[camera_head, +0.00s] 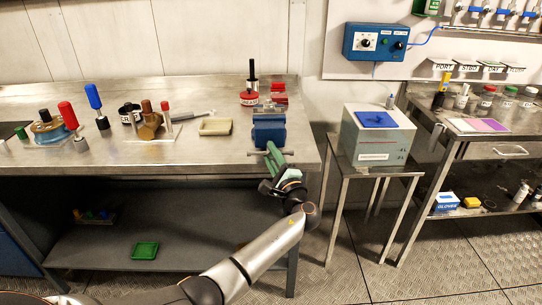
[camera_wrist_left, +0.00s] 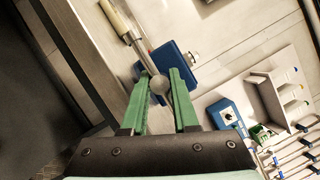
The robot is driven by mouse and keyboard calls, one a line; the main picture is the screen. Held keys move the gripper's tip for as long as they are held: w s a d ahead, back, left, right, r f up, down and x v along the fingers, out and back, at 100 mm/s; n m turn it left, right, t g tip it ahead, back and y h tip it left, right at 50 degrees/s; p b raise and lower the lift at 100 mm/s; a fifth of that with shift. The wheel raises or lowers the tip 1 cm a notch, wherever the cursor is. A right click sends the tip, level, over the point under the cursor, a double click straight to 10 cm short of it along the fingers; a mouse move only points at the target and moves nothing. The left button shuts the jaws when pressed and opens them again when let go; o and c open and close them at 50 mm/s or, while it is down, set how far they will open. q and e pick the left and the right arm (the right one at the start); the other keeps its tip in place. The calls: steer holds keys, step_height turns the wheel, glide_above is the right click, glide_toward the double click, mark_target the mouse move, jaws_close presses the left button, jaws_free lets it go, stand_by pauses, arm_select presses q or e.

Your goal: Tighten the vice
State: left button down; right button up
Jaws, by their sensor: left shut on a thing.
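The blue vice (camera_head: 268,133) sits at the right front edge of the steel bench. In the left wrist view the blue vice body (camera_wrist_left: 178,62) shows just beyond the fingertips. My left gripper (camera_head: 274,152) reaches up to the vice's front from below. In the left wrist view the green fingers of my left gripper (camera_wrist_left: 161,80) stand on either side of a round grey metal knob of the vice handle (camera_wrist_left: 159,85) and are shut on it. The fingers partly hide the handle in the head view. My right gripper is not in view.
Several tools stand farther left. A grey-green box (camera_head: 378,138) is on a small stand to the right, across a gap.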

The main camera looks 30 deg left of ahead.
arm_select(q)
steer(key=shift+a+r+m, duration=0.1)
steer(key=shift+r+m, duration=0.05)
steer(key=shift+m, duration=0.35)
steer(key=c, duration=0.9)
jaws_free()
steer(key=shift+o, duration=1.1)
steer(key=v, duration=1.2)
steer(key=shift+s+d+f+b, duration=0.2)
steer(key=shift+b, duration=0.15)
steer(key=shift+a, duration=0.15)
